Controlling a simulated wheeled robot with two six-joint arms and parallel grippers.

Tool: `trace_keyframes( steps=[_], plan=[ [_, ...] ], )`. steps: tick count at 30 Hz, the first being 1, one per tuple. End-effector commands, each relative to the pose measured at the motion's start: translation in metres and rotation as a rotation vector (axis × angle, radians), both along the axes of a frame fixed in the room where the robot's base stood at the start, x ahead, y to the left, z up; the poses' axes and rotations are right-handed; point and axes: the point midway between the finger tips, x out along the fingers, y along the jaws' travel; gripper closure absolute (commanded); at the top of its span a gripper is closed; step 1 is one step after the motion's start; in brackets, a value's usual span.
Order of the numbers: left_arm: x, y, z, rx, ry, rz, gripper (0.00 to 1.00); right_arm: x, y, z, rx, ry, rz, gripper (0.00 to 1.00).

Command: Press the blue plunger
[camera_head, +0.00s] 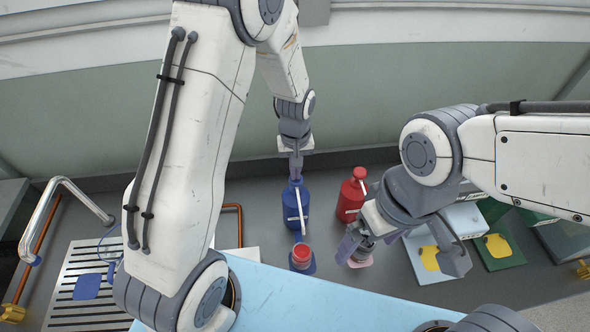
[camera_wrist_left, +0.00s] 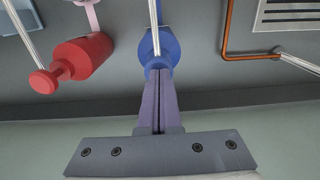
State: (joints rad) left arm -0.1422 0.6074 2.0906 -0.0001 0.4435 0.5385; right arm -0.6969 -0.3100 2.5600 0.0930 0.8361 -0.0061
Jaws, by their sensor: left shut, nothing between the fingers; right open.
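The blue plunger belongs to a blue bottle (camera_head: 296,206) standing upright at the back of the counter; the plunger top is hidden behind my left gripper (camera_head: 296,168). In the left wrist view the blue bottle (camera_wrist_left: 159,44) lies straight beyond the fingertips. My left gripper (camera_wrist_left: 157,78) is shut and empty, its tips over the top of the bottle. They look to be at or very near the plunger; I cannot tell whether they touch. My right gripper (camera_head: 405,258) is open and empty, low over the counter at the right.
A red pump bottle (camera_head: 352,196) stands right of the blue one and shows in the left wrist view (camera_wrist_left: 84,56). A red-capped container (camera_head: 301,256) stands in front. A metal drain grid (camera_head: 85,275), a bent tap pipe (camera_head: 60,190) and orange tubing lie left. Boxes stand right.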

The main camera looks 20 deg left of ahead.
Motion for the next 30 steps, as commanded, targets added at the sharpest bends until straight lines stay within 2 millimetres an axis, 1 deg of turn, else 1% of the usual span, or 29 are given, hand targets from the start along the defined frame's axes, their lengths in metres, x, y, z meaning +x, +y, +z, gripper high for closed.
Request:
trace_keyframes(
  steps=[6,8,19,23,30],
  plan=[
    [0.000,0.000,-0.022,0.000,0.001,0.000,1.00,0.000,0.000,-0.018,0.000,0.000,-0.003,0.00],
    [0.000,0.000,-0.026,0.000,0.000,0.000,1.00,0.000,0.000,-0.021,0.000,0.000,-0.003,0.00],
    [-0.001,0.000,-0.025,0.000,0.004,0.000,1.00,0.000,0.000,-0.018,0.000,0.000,-0.003,0.00],
    [-0.002,0.000,-0.015,0.000,0.004,0.000,1.00,0.000,0.000,-0.010,0.000,0.000,-0.002,0.00],
    [-0.001,0.000,0.026,0.000,-0.001,0.000,1.00,0.000,0.000,0.024,0.000,0.000,0.003,0.00]
  ],
)
